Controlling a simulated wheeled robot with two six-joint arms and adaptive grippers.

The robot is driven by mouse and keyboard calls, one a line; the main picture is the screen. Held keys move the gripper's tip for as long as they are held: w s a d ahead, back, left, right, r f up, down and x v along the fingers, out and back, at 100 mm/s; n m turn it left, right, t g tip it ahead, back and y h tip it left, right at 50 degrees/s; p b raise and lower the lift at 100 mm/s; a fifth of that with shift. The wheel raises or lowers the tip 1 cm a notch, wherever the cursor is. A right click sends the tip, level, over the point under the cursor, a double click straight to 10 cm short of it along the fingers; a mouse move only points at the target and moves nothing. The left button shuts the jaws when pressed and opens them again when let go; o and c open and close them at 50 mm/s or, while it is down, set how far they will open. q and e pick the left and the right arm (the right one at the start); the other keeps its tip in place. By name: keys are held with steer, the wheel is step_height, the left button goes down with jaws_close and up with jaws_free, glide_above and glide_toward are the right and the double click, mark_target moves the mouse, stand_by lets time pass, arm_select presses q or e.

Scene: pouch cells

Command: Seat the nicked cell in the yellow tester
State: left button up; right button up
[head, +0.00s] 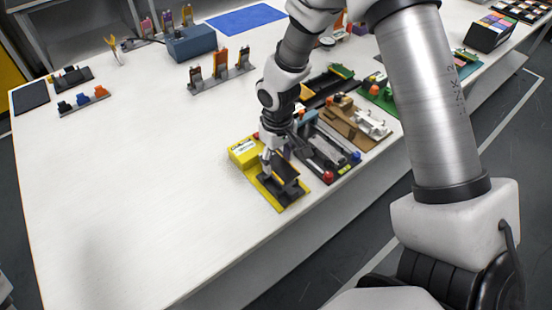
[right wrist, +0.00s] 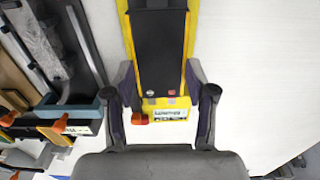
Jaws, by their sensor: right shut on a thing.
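The yellow tester (head: 244,152) lies near the front edge of the white table; its yellow end with a printed label (right wrist: 172,114) and an orange knob also shows in the right wrist view. My right gripper (head: 268,167) is low over the tester and shut on a dark flat cell (head: 284,168). In the right wrist view the fingers (right wrist: 160,76) stand on either side of the cell (right wrist: 160,45), which lines up with the tester's length. Two small tabs show at its near end. I cannot see a nick, nor whether the cell rests fully down. My left gripper is out of view.
A dark tester with red and blue knobs (head: 328,155) stands close to the right of the yellow one, with a brown one (head: 352,128) beyond. A rack with upright cells (head: 221,73) stands farther back. The table to the left (head: 150,160) is clear.

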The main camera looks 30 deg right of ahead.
mark_target(279, 164)
steer(key=shift+s+d+r, duration=0.1)
steer(key=shift+d, duration=0.1)
steer(key=shift+a+f+b, duration=0.15)
steer(key=shift+f+b, duration=0.15)
steer(key=shift+f, duration=0.45)
steer(key=shift+f+b, duration=1.1)
steer(key=shift+f, duration=0.65)
steer(key=o, duration=1.2)
steer(key=shift+c, duration=0.2)
steer(key=shift+r, duration=0.15)
